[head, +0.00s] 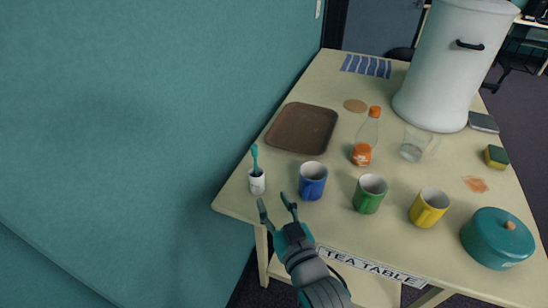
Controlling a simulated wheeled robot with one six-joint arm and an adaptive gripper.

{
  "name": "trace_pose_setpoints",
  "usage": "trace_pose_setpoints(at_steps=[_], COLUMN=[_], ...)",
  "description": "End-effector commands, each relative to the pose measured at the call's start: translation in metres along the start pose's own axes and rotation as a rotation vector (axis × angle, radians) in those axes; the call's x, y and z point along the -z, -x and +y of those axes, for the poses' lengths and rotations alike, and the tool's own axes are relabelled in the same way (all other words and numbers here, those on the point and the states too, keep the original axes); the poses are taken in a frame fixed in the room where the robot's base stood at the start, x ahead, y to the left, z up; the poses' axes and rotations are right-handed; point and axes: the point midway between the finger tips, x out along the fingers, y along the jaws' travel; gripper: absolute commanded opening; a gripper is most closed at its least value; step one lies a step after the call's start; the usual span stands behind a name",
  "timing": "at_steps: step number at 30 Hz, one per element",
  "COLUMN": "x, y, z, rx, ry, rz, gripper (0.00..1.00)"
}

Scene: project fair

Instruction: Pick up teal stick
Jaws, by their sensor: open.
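The teal stick (255,155) stands upright in a small white cup (257,182) near the front left corner of the tea table (238,203). Its lower end is hidden inside the cup. My gripper (276,205) is open and empty. It shows at the table's front edge, to the right of and nearer than the cup, apart from the stick.
A blue mug (312,181) stands just right of the cup, with green (369,194) and yellow (429,208) mugs further right. A brown tray (302,128) lies behind. The teal wall (150,120) runs close along the table's left side. A bottle (366,138) stands mid-table.

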Motion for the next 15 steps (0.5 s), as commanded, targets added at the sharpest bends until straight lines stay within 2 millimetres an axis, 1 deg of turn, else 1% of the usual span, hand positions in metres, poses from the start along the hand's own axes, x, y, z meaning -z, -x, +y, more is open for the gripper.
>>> trace_pose_setpoints(at_steps=[1,3,6,11,15], x=[0.014,0.026,0.037,0.044,0.045], y=[-0.011,-0.021,-0.03,-0.042,-0.062], z=[-0.006,-0.013,-0.018,-0.022,-0.023], rx=[0.014,0.028,0.041,0.048,0.048], ry=[0.002,0.004,0.006,0.007,0.007], rz=[0.012,0.019,0.024,0.026,0.026], gripper=[0.47,0.47,0.47,0.47,0.47])
